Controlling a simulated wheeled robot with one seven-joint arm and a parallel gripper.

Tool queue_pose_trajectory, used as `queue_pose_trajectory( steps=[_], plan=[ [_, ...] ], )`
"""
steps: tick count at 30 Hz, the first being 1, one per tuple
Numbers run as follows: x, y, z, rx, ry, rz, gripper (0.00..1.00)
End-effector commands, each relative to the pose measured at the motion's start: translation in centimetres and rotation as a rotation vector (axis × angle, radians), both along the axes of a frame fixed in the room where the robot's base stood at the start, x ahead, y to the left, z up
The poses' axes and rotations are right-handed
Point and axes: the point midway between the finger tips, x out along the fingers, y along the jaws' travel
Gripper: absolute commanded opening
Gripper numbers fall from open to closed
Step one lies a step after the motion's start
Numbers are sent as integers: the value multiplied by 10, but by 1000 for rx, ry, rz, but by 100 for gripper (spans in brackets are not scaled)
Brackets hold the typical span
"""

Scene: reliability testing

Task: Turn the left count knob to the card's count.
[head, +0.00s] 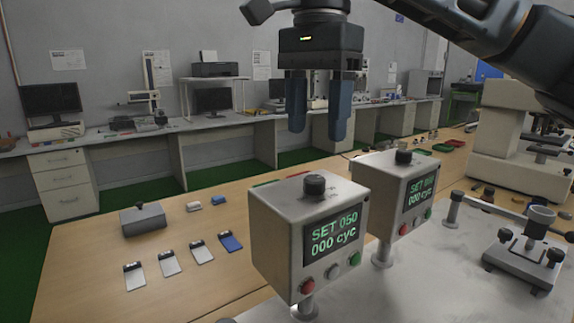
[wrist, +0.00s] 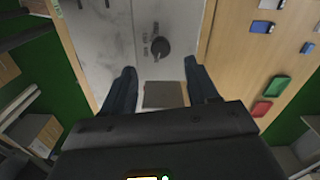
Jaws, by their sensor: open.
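The left counter box (head: 276,238) stands on a short post, with a dark round knob (head: 314,184) on its top. Its screen (head: 333,234) reads SET 050 and 000 cyc in green. A similar right box (head: 385,190) has its own knob (head: 403,157) and a screen with SET and 000 cyc. My gripper (head: 318,136) is above the boxes, fingers pointing down, apart and empty. In the wrist view one dark knob (wrist: 160,47) lies ahead of the fingers, with small marks beside it; I cannot tell which box's. I see no card with a readable count.
Several white tags (head: 168,263) and a blue one (head: 230,241) lie on the wooden table at left, near a grey block (head: 143,219). Red and green buttons are on the box fronts. A metal fixture (head: 530,258) stands at right. Red (wrist: 262,108) and green (wrist: 278,87) trays lie beyond.

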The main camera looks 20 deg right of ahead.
Motion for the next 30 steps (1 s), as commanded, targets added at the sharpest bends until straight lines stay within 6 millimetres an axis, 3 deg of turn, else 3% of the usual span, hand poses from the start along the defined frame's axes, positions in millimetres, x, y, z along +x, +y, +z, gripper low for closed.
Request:
queue_pose_trajectory(
  steps=[5,18,30],
  plan=[
    [1,-4,-10,-17,-2,-3,59],
    [0,-3,-69,-12,-2,-3,59],
    [0,-3,-76,-13,-3,-3,57]
  ],
)
